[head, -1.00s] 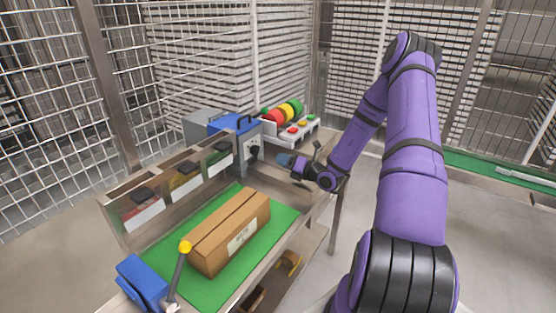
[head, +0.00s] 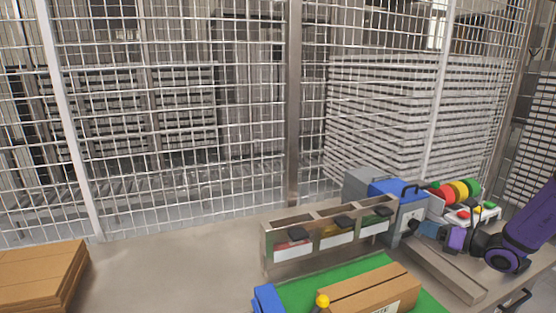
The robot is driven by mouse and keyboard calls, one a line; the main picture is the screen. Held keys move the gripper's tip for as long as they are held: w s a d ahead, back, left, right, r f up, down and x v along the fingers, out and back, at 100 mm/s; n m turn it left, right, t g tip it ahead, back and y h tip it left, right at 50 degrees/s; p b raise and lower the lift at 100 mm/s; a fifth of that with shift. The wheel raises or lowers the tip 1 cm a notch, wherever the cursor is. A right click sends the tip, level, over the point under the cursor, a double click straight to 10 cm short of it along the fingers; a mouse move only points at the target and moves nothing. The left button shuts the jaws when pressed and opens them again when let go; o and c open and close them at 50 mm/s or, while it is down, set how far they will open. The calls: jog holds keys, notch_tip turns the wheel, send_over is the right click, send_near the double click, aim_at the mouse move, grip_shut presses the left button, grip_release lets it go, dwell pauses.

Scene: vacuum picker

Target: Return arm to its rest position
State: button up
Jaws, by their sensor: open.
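My purple arm (head: 530,230) enters from the right edge in the head view, and most of it is out of the picture. My gripper (head: 438,232) is at the arm's end, small in the picture, beside the blue-and-grey machine (head: 398,200) at the back of the workbench. I see nothing held in it, and it is open. A brown cardboard box (head: 365,290) lies on the green mat (head: 325,278), apart from my gripper and cut off by the bottom edge.
An open bin rack (head: 285,250) stands behind the mat. Red, yellow and green rolls (head: 460,191) and a button panel (head: 472,214) stand behind my gripper. Flat cardboard (head: 40,275) is stacked at lower left. A wire mesh fence (head: 180,130) closes off the back.

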jog(key=s+a+r+n+g+h, duration=0.2)
jog(key=s+a+r+n+g, duration=0.8)
jog(key=s+a+r+n, duration=0.6)
jog(key=s+d+r+n+t+h, duration=0.1)
jog(key=s+r+n+h, duration=0.3)
jog(key=s+n, duration=0.4)
jog(key=s+d+r+n+t+h, duration=0.1)
jog(key=s+r+n+t+h, duration=0.1)
jog(key=s+r+n+h, duration=0.3)
jog(key=s+n, duration=0.3)
jog(key=s, duration=0.1)
jog(key=shift+s+d+r, duration=0.15)
jog(key=shift+s+r, duration=0.1)
jog(key=shift+r, duration=0.05)
